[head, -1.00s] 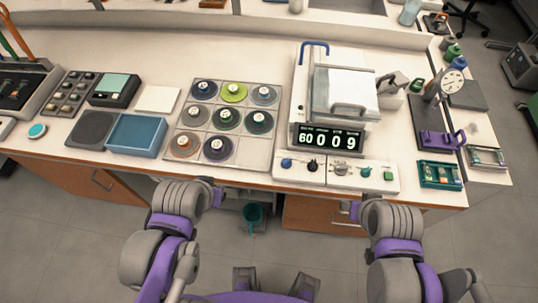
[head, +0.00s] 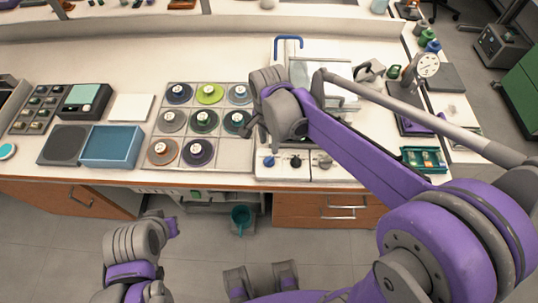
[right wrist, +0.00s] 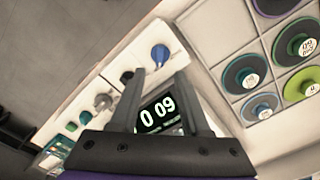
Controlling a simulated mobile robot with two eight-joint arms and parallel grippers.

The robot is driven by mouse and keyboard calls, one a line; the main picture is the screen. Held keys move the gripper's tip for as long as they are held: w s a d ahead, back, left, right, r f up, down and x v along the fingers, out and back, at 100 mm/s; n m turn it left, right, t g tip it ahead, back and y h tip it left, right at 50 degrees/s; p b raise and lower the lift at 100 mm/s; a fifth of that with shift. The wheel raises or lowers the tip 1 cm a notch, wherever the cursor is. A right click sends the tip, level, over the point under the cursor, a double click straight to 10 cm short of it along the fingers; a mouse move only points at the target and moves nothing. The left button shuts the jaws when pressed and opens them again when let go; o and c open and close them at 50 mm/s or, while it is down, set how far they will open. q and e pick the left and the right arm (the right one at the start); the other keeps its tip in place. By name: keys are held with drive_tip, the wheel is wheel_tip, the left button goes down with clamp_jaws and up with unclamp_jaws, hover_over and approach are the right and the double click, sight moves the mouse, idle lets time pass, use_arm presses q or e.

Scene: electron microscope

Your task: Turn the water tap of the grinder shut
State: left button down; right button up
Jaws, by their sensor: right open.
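The grinder (head: 345,52) stands at the right of the bench, largely hidden behind my right arm, with a blue bent water pipe (head: 288,42) at its back left. A blue knob (head: 268,161), which looks like the water tap, sits at the left end of its front panel. In the right wrist view the blue knob (right wrist: 160,54) lies just beyond the fingertips, between their lines, and apart from them. My right gripper (right wrist: 160,74) is open and empty above the panel. My left gripper (head: 172,228) is low in front of the bench; its jaws are not clear.
A black knob (head: 295,162) and a grey knob (head: 322,162) sit close right of the blue one. A tile holder with several round discs (head: 204,121) lies left of the grinder. The grinder's display (right wrist: 157,112) shows partly between my fingers.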

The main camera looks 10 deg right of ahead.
sight(269, 158)
wheel_tip(269, 158, down, 8)
drive_tip(key=shift+r+b, duration=0.15)
drive_tip(key=shift+b, duration=0.15)
drive_tip(key=shift+c, duration=0.3)
clamp_jaws()
